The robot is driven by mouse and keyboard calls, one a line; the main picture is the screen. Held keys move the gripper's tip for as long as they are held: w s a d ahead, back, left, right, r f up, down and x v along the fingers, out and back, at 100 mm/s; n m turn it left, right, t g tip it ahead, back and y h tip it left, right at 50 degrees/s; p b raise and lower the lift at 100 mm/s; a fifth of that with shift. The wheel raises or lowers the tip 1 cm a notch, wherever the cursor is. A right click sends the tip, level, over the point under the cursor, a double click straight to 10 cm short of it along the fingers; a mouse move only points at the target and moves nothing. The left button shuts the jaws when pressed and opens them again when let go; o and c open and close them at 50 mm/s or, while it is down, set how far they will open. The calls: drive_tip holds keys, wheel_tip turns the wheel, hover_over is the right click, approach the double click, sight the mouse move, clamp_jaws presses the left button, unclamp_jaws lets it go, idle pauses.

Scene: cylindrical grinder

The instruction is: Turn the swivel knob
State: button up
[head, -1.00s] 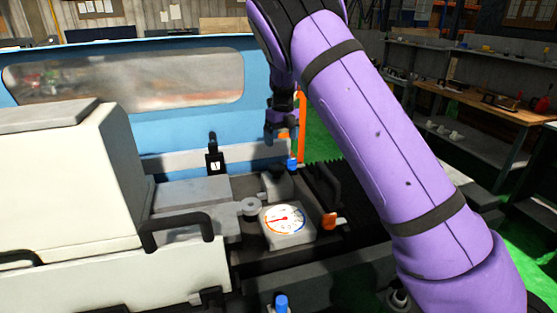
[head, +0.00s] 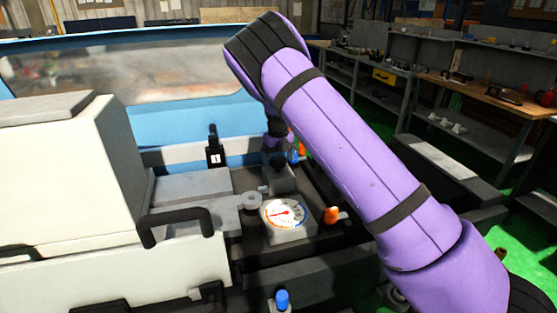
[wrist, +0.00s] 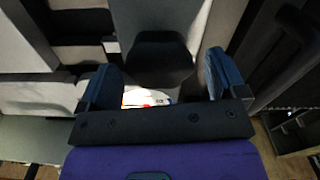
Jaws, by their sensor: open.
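Which part is the swivel knob I cannot tell for sure. A blue knob (head: 293,156) shows beside my gripper, a second blue knob (head: 282,299) stands at the front, and an orange knob (head: 330,215) is right of the dial. My gripper (head: 276,160) is low over the grey cylindrical housing (head: 281,182), and its fingertips are hard to make out there. In the wrist view my gripper (wrist: 160,80) has its two fingers wide apart. A dark rounded part (wrist: 160,58) shows between them; contact cannot be seen.
A dial gauge (head: 285,216) faces up just in front of the housing; part of it shows in the wrist view (wrist: 146,97). A white machine cover with a black handle (head: 174,224) is at left. A black upright lever (head: 213,150) and blue guard (head: 196,121) stand behind.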

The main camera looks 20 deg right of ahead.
drive_tip(key=shift+f, duration=0.35)
drive_tip(key=c, duration=0.9)
drive_tip(key=shift+n, duration=0.4)
